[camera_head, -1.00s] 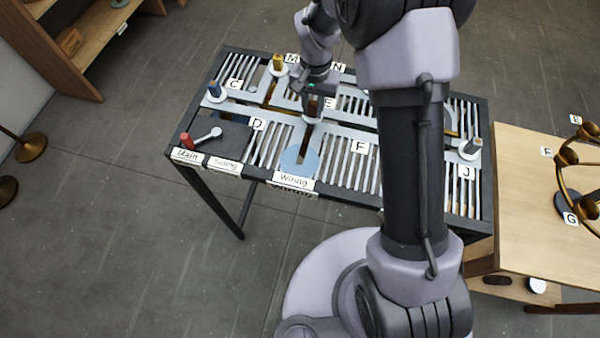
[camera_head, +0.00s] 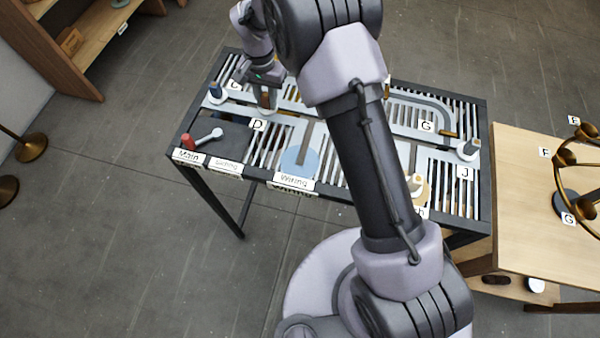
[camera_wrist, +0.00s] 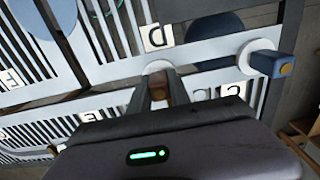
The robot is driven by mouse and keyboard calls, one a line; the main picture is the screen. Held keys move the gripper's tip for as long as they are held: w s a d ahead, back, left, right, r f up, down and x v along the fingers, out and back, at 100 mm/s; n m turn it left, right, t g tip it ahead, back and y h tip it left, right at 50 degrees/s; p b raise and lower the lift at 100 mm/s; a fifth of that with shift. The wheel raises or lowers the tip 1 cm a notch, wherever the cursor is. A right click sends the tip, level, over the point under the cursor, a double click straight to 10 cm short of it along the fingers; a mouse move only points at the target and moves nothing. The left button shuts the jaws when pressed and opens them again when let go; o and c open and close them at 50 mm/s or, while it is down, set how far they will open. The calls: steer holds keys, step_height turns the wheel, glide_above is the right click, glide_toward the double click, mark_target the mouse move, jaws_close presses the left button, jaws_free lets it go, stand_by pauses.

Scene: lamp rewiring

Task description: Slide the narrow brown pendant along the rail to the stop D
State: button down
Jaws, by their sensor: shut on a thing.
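My gripper (camera_head: 266,92) is shut on the narrow brown pendant (camera_wrist: 158,88) over the slotted table. In the wrist view the brown body shows between the two fingers, with its pale round disc just beyond them on the rail. The rail (camera_wrist: 110,72) runs across that view. The D label (camera_wrist: 157,37) is close to the disc; in the head view the D label (camera_head: 257,125) lies just below and left of my gripper. Much of the pendant is hidden by the fingers. I cannot tell whether it touches the stop.
A dark blue post (camera_head: 215,92) on a pale disc stands left of my gripper, also in the wrist view (camera_wrist: 270,64). A grey post (camera_head: 470,147) stands at the right. My arm hides the table's middle.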

steer(key=shift+w+a, duration=0.15)
steer(key=shift+a, duration=0.4)
steer(key=c, duration=1.1)
jaws_free()
step_height(320, 180, up, 18)
steer(key=p, duration=0.2)
steer(key=shift+d+f+p, duration=0.15)
steer(key=shift+f+p, duration=0.05)
steer(key=shift+p, duration=0.1)
